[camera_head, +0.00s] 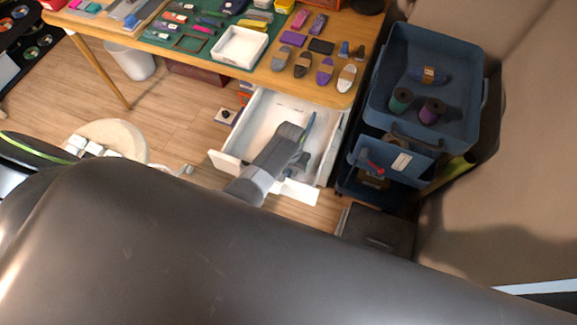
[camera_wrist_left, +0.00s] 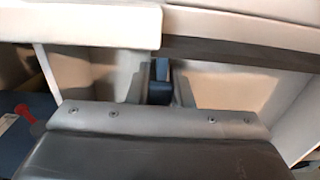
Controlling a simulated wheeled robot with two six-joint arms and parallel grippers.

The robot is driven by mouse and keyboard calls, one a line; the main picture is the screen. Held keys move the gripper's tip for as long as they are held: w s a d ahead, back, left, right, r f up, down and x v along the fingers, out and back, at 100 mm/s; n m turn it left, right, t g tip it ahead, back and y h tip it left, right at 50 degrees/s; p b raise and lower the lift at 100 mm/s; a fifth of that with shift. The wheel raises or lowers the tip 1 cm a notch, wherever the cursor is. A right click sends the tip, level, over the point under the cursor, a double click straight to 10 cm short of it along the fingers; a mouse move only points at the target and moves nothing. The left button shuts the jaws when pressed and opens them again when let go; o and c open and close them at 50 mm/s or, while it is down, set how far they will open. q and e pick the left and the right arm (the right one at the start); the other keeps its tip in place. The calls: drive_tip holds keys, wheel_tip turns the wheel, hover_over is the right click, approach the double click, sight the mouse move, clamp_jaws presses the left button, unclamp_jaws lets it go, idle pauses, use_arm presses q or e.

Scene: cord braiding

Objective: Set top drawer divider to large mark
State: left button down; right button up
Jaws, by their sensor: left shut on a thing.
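The white top drawer (camera_head: 232,163) stands pulled out under the table. A thin blue piece, which looks like the drawer divider (camera_head: 310,124), stands inside it toward the right. My left gripper (camera_head: 302,152) reaches into the drawer and is shut on the divider. In the left wrist view the blue divider (camera_wrist_left: 159,72) shows between the two fingers (camera_wrist_left: 158,92). Small dark marks (camera_head: 289,107) lie on the drawer floor, too small to read, so I cannot tell which is the large mark. My right gripper is not in view.
The wooden table (camera_head: 225,75) above the drawer holds shoe-like items, a white tray (camera_head: 238,47) and several small things. A blue cart (camera_head: 377,110) with spools stands close to the drawer's right. My large dark arm covers the lower part of the head view.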

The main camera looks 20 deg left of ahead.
use_arm(q)
drive_tip(key=c, duration=1.3)
unclamp_jaws()
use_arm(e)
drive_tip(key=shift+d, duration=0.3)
use_arm(q)
drive_tip(key=shift+r, duration=0.5)
drive_tip(key=shift+r+p, duration=1.25)
drive_tip(key=shift+r, duration=6.9)
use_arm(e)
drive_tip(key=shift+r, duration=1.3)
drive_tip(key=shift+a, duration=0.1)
